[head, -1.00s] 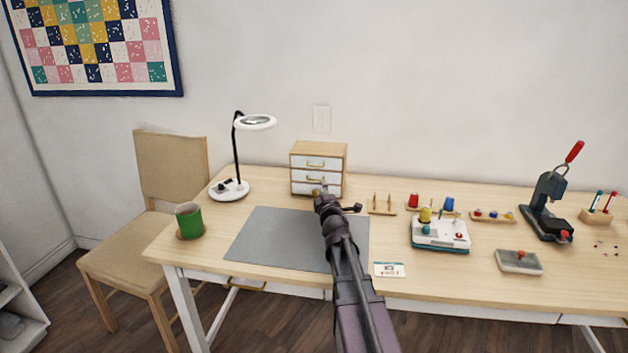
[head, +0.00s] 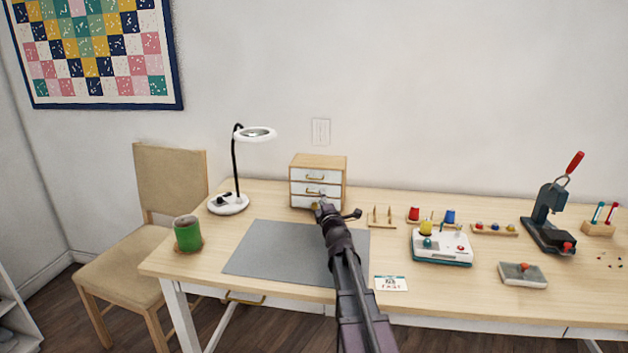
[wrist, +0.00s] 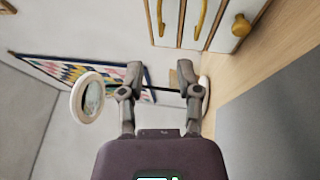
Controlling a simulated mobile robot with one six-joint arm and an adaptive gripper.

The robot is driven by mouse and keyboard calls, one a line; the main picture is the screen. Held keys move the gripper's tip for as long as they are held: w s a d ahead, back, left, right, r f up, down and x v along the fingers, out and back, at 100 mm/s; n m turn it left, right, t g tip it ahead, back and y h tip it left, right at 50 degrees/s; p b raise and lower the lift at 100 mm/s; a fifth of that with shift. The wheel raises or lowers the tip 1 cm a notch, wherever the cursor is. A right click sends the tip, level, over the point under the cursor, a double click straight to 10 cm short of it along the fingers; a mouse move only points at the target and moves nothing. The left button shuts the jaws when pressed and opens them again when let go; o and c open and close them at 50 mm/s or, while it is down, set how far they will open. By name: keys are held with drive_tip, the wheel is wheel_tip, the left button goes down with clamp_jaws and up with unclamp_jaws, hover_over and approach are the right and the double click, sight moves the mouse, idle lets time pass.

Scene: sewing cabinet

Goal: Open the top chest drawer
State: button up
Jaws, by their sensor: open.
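The small wooden chest (head: 319,161) stands at the back of the table, with white drawer fronts, all shut. Its top drawer (head: 327,177) has a brass bar handle (head: 315,177). In the wrist view, which is turned sideways, this top handle (wrist: 160,16) is the leftmost of the row. My gripper (head: 325,204) is in front of the chest's lower part and hides some of the bottom drawer. In the wrist view my gripper (wrist: 160,82) is open and empty, its fingers apart from the handles.
A magnifier lamp (head: 229,203) stands left of the chest, and a wooden spool stand (head: 381,223) stands to its right. A grey mat (head: 270,250) lies in front. A green mug (head: 187,235) is at the left edge. The white sewing device (head: 441,247) is farther right.

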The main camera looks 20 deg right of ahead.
sight(318, 171)
drive_tip(key=p+x, duration=0.1)
drive_tip(key=x, duration=1.1)
drive_tip(key=shift+p, duration=0.4)
clamp_jaws()
